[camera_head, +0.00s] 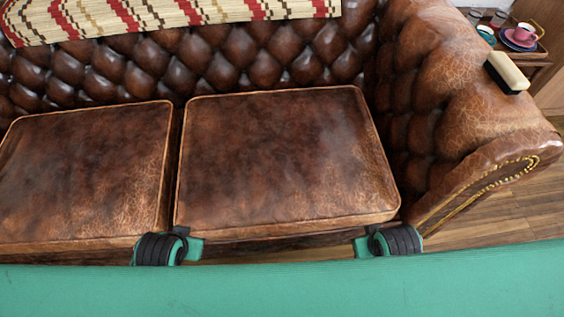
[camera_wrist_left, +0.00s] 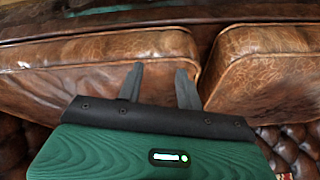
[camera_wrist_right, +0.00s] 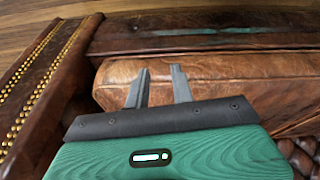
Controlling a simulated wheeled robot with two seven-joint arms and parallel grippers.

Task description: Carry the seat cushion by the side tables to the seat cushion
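The right brown leather seat cushion (camera_head: 285,155) lies flat on the sofa, beside the armrest nearest the small side table. The left seat cushion (camera_head: 85,180) lies to its left, a narrow dark gap between them. My left gripper (camera_head: 190,248) is at the right cushion's front left corner. In the left wrist view its fingers (camera_wrist_left: 160,74) are apart near the gap. My right gripper (camera_head: 362,247) is at the front right corner. In the right wrist view its fingers (camera_wrist_right: 160,77) are apart over the cushion (camera_wrist_right: 230,75). Fingertip contact is unclear; the head view hides the fingers.
The tufted armrest (camera_head: 450,90) stands close on the right, with a brush (camera_head: 507,73) on top. Behind it a tray with cups (camera_head: 520,38) sits on a side table. A striped blanket (camera_head: 180,12) hangs over the backrest. Wooden floor (camera_head: 500,215) shows at right.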

